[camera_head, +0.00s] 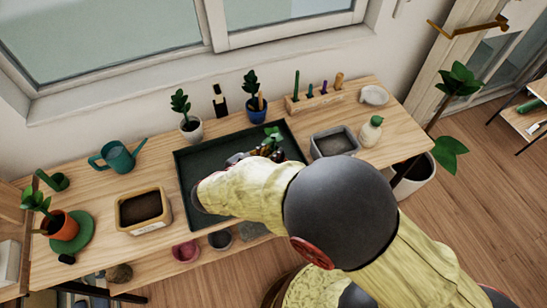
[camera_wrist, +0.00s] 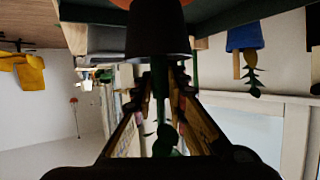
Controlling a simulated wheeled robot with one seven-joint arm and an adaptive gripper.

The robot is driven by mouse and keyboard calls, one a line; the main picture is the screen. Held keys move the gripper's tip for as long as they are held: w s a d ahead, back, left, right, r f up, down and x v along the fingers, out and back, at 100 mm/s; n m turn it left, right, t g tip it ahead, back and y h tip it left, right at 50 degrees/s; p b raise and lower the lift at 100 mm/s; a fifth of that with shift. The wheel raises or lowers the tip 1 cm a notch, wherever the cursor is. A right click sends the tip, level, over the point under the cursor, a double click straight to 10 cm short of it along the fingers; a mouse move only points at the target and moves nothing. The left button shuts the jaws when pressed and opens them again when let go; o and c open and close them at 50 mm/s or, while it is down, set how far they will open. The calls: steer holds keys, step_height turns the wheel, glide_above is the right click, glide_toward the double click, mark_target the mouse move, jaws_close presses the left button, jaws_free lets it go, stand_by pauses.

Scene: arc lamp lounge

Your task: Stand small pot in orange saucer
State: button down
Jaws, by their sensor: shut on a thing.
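The small pot (camera_wrist: 158,38) is dark in the wrist view, which appears upside down. Its green plant (camera_wrist: 162,110) runs between the fingers, and its leaves (camera_head: 272,134) show in the head view. My gripper (camera_wrist: 163,75) is shut on the small pot near its rim and plant. In the head view my gripper (camera_head: 266,152) is over the dark green tray (camera_head: 222,150). A strip of orange (camera_wrist: 150,3), seemingly the orange saucer, shows right at the pot's base. Whether they touch I cannot tell. My arm hides the saucer and pot body in the head view.
A blue pot (camera_head: 256,115) and a white pot (camera_head: 192,134) stand along the tray's back edge. A grey square planter (camera_head: 334,142) is right of the tray. A tan planter (camera_head: 143,210) and teal watering can (camera_head: 118,157) are on the left.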

steer(key=f, duration=0.1)
steer(key=f+b, duration=0.2)
steer(key=f, duration=0.1)
steer(key=shift+w+d, duration=0.2)
steer(key=shift+w, duration=0.05)
steer(key=shift+r, duration=0.1)
steer(key=c, duration=1.8)
jaws_free()
